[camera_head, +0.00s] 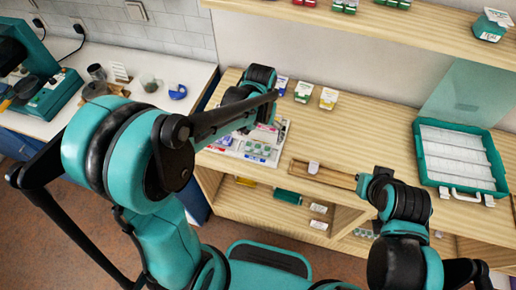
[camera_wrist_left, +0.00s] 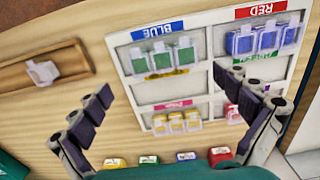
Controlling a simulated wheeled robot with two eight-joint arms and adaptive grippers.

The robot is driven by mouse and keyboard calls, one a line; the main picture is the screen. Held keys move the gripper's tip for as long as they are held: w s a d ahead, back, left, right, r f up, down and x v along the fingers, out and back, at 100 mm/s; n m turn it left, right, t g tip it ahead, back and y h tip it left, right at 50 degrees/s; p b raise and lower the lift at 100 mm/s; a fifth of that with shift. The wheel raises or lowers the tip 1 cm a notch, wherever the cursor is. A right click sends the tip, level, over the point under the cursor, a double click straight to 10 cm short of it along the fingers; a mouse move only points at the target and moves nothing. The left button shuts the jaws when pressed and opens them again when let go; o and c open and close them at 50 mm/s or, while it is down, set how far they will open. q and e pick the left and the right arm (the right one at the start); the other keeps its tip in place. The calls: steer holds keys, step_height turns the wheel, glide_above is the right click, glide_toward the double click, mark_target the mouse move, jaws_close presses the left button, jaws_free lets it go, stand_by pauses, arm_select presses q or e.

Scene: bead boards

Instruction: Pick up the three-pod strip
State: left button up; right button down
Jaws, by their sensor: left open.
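A white sectioned board (camera_wrist_left: 205,88) lies on the wooden counter, with coloured labels; its front part shows in the head view (camera_head: 232,150). A row of three green pods (camera_wrist_left: 163,57) sits in the section labelled BLUE. Blue pods (camera_wrist_left: 252,40) sit side by side under the RED label. Yellow pods (camera_wrist_left: 177,122) sit in a lower section, a red pod beside them. I cannot tell which row is a joined strip. My left gripper (camera_wrist_left: 163,88) is open and empty above the board, fingers spread around it in the view. My right gripper (camera_head: 367,184) is near the wooden tray; its jaws are unclear.
A narrow wooden tray (camera_head: 335,178) holds a white piece (camera_head: 313,167). Small boxes (camera_head: 303,92) stand behind the board. An open teal case (camera_head: 423,162) lies at right. A shelf (camera_head: 400,22) runs above. Counter between the boxes and case is clear.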

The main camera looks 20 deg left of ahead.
mark_target(258, 146)
arm_select(q)
steer(key=f, duration=0.1)
steer(key=f+b, duration=0.1)
steer(key=f, duration=0.1)
steer(key=f+b, duration=0.1)
steer(key=shift+s+a+f, duration=0.2)
steer(key=shift+a+f, duration=0.1)
steer(key=shift+f, duration=0.4)
steer(key=c, duration=1.1)
steer(key=shift+o, duration=0.2)
steer(key=shift+r, duration=0.15)
